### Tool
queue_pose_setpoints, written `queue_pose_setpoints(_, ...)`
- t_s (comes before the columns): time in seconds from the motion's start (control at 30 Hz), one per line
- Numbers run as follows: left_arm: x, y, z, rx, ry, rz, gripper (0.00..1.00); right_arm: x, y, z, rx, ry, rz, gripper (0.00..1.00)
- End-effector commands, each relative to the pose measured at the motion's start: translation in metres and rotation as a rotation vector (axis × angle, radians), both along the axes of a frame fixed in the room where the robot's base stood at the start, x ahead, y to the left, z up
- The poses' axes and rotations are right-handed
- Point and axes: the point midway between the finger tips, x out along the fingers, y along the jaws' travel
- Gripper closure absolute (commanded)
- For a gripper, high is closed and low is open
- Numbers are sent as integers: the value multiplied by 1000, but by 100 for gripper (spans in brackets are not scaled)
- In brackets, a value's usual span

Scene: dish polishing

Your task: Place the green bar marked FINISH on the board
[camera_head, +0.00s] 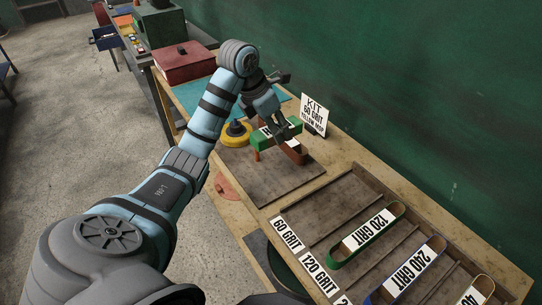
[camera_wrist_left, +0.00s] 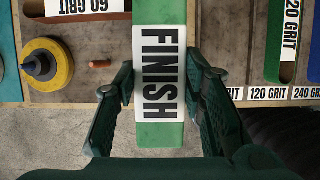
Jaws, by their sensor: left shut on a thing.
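The green bar (camera_head: 259,140) is held in my left gripper (camera_head: 277,128). In the wrist view the green bar (camera_wrist_left: 160,134) runs upright between the two fingers (camera_wrist_left: 160,95), its white FINISH label facing the camera. The brown board (camera_head: 270,182) lies below on the bench. The bar appears to be above its back part, but the gap is hard to judge. A yellow disc (camera_head: 236,131) with a dark knob sits at the board's back left; it also shows in the wrist view (camera_wrist_left: 62,68). A brown 60 GRIT belt (camera_head: 296,152) lies beside the bar. My right gripper is not in view.
A KIT sign (camera_head: 314,115) stands behind the board. A divided tray with a green 120 GRIT belt (camera_head: 390,222) and a blue 240 GRIT belt (camera_head: 428,254) is at the right. A red box (camera_head: 186,65) stands at the back left. The board's front is clear.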

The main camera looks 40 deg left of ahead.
Motion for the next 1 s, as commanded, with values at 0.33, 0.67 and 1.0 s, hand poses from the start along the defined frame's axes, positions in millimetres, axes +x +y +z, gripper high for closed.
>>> queue_pose_setpoints(0.33,1,0,-94,2,9,2,100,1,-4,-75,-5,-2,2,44)
queue_pose_setpoints(0.67,1,0,-160,1,6,2,100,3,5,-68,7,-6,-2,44)
queue_pose_setpoints(1.0,2,0,-192,2,1,2,100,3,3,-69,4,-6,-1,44)
